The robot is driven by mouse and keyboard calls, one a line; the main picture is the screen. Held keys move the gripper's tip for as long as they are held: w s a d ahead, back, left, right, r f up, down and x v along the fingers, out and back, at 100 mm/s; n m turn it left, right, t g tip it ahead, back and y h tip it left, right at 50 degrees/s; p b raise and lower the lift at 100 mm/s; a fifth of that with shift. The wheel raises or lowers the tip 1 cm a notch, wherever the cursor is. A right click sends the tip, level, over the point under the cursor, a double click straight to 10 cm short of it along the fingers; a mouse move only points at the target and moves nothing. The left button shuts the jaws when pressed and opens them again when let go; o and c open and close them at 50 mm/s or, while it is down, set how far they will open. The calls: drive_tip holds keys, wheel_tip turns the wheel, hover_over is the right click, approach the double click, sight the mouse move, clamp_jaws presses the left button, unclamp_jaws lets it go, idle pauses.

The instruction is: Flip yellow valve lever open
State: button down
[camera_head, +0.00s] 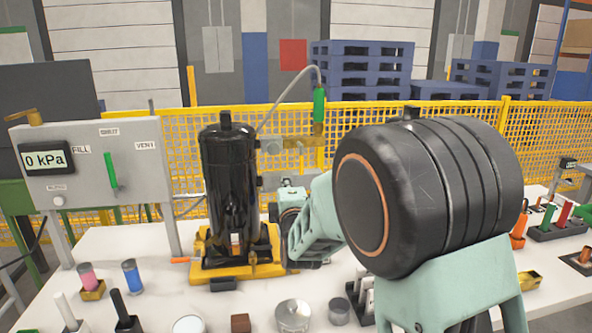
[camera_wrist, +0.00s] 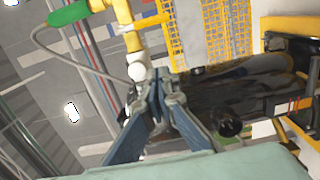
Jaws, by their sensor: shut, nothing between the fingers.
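A brass-yellow valve fitting (camera_head: 300,143) sits on the pipe right of the black compressor (camera_head: 228,185), below a green cylinder (camera_head: 319,105). In the wrist view the yellow fitting (camera_wrist: 134,42) stands just beyond my fingertips, with a yellow bar (camera_wrist: 154,21) out to one side that may be the lever. My gripper (camera_wrist: 162,82) is shut and empty, its tips close to the pale round end below the fitting. I cannot tell whether they touch. In the head view my arm hides the fingertips.
A grey control box (camera_head: 90,160) with a green lever and a 0 kPa display stands at left. Small cylinders and blocks line the front of the white table (camera_head: 140,245). A yellow mesh fence (camera_head: 400,122) runs behind, with blue pallets (camera_head: 362,70) beyond.

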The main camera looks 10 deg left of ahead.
sight(300, 158)
drive_tip(key=w+d, duration=0.1)
drive_tip(key=w, duration=0.9)
drive_tip(key=shift+w+d, duration=0.25)
drive_tip(key=shift+w, duration=0.1)
